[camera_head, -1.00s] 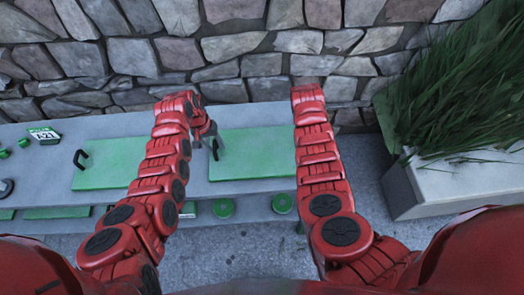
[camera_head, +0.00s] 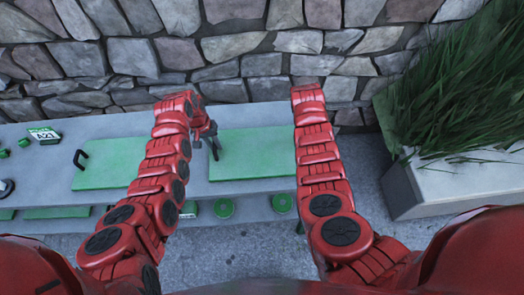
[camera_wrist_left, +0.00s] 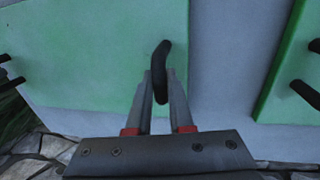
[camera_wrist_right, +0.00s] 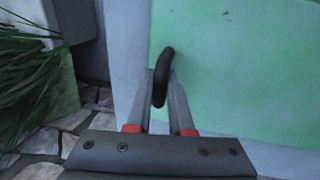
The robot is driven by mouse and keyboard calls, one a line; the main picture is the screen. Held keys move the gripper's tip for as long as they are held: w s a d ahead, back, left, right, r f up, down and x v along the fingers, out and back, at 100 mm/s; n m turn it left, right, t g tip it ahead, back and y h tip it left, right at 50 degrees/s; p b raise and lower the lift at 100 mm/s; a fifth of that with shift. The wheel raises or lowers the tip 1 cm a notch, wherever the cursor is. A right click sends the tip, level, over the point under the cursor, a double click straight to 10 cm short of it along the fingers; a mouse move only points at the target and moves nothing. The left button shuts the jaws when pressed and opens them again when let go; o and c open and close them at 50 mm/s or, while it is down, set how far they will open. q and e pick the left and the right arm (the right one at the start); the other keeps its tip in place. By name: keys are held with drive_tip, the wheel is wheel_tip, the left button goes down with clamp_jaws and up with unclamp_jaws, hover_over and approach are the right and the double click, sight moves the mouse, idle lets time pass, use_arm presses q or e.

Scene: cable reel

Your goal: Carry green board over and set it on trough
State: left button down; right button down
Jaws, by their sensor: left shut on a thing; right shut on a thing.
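The green board (camera_head: 255,153) lies flat on the grey bench. My left gripper (camera_head: 214,146) is shut on the black handle at the board's left edge. In the left wrist view, this handle (camera_wrist_left: 161,62) stands between the fingertips (camera_wrist_left: 160,85). In the right wrist view, my right gripper (camera_wrist_right: 161,88) is shut on another black handle (camera_wrist_right: 166,65) at the opposite edge of the board (camera_wrist_right: 240,70). My right arm hides that hand in the head view. A grey box (camera_head: 455,190) filled with tall grass, apparently the trough, stands at the right.
A second green board (camera_head: 108,165) with a black handle lies on the bench (camera_head: 150,212) to the left. A label plate (camera_head: 44,134) sits beyond it. A stone wall (camera_head: 270,60) rises behind. A floor gap separates bench and box.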

use_arm(q)
drive_tip(key=shift+r, duration=0.15)
use_arm(e)
drive_tip(key=shift+r, duration=0.1)
idle(0.6)
